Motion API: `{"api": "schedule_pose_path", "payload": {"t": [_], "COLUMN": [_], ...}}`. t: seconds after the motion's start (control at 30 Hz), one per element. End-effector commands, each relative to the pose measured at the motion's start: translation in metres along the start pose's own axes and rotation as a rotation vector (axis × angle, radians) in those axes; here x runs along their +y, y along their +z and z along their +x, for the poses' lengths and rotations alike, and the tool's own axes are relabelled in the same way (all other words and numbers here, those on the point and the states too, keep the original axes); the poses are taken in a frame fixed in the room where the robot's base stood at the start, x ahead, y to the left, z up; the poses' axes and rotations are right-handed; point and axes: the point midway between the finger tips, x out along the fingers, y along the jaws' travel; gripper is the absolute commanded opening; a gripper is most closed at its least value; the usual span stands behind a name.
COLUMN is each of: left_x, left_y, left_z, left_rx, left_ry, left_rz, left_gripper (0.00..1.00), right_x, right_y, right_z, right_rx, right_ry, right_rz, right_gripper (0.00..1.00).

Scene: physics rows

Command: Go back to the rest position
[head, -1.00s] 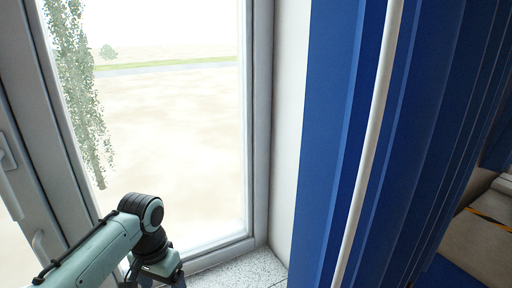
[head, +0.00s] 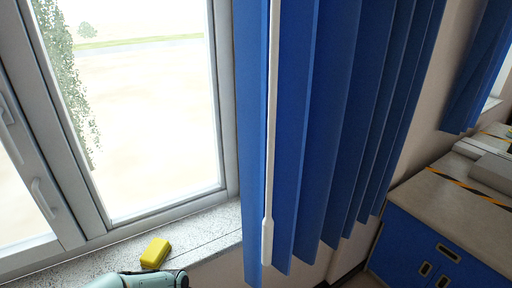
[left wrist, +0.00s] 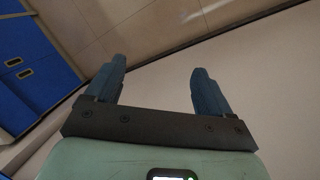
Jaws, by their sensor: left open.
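My left arm (head: 140,280) shows at the bottom edge of the head view, below the window sill; its fingers are not seen there. In the left wrist view my left gripper (left wrist: 156,88) is open, with two dark fingers apart and nothing between them. Behind the fingers are the floor and a plain pale wall. My right gripper is not in view.
A yellow block (head: 155,253) lies on the speckled sill (head: 205,232). A blue curtain (head: 345,120) with a white wand (head: 268,150) hangs right of the window (head: 140,120). A blue cabinet (head: 420,250) with a beige top stands at the right.

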Motion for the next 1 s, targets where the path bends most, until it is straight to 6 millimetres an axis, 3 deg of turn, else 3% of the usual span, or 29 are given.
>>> {"api": "schedule_pose_path", "payload": {"t": [0.03,0.1,0.2,0.3,0.4,0.53,1.0], "left_x": [-0.001,0.001,0.005,0.009,0.014,0.016,0.017], "left_y": [0.022,0.051,0.099,0.146,0.184,0.211,0.217], "left_z": [0.041,0.087,0.14,0.174,0.192,0.2,0.201], "left_rx": [-0.023,-0.024,-0.023,-0.022,-0.019,-0.015,-0.011], "left_ry": [0.032,0.068,0.101,0.11,0.103,0.089,0.084], "left_rz": [-0.043,-0.111,-0.22,-0.323,-0.4,-0.457,-0.469], "left_gripper": [0.82,0.82,0.82,0.82,0.82,0.82,0.82], "right_x": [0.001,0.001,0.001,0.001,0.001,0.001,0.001], "right_y": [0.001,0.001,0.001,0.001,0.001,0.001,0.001], "right_z": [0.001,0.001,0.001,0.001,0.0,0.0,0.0], "right_rx": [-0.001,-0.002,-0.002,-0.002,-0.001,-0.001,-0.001], "right_ry": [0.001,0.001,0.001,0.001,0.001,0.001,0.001], "right_rz": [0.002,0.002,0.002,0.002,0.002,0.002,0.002], "right_gripper": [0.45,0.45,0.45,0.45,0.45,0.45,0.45]}}
